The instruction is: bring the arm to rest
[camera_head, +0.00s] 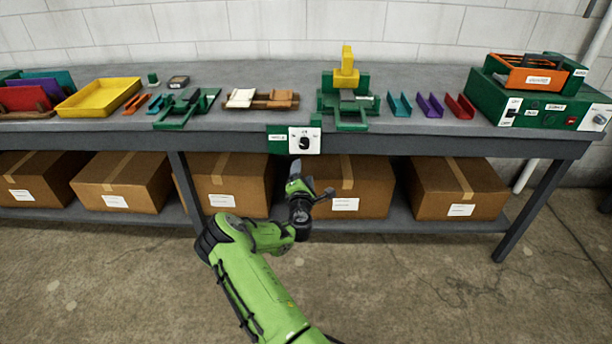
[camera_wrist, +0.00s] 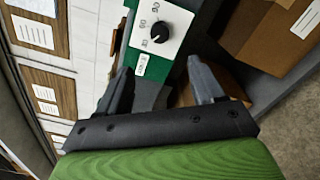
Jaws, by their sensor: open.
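My green arm reaches from the bottom of the head view toward the bench front. My gripper (camera_head: 296,170) is just below a white dial plate with a black knob (camera_head: 304,142) on the bench edge. In the wrist view, my gripper (camera_wrist: 160,80) has its two dark fingers spread apart with nothing between them. The black knob (camera_wrist: 158,31) lies beyond the fingertips there, on its white plate beside a green panel. The fingers do not appear to touch it. In the head view the fingers are small and partly hidden by the wrist.
The grey bench (camera_head: 240,75) holds a yellow tray (camera_head: 100,97), green fixtures, coloured channel pieces and a green control box (camera_head: 535,105) with an orange tote (camera_head: 535,76). Several cardboard boxes (camera_head: 455,188) stand on the shelf below. The concrete floor (camera_head: 430,290) in front is clear.

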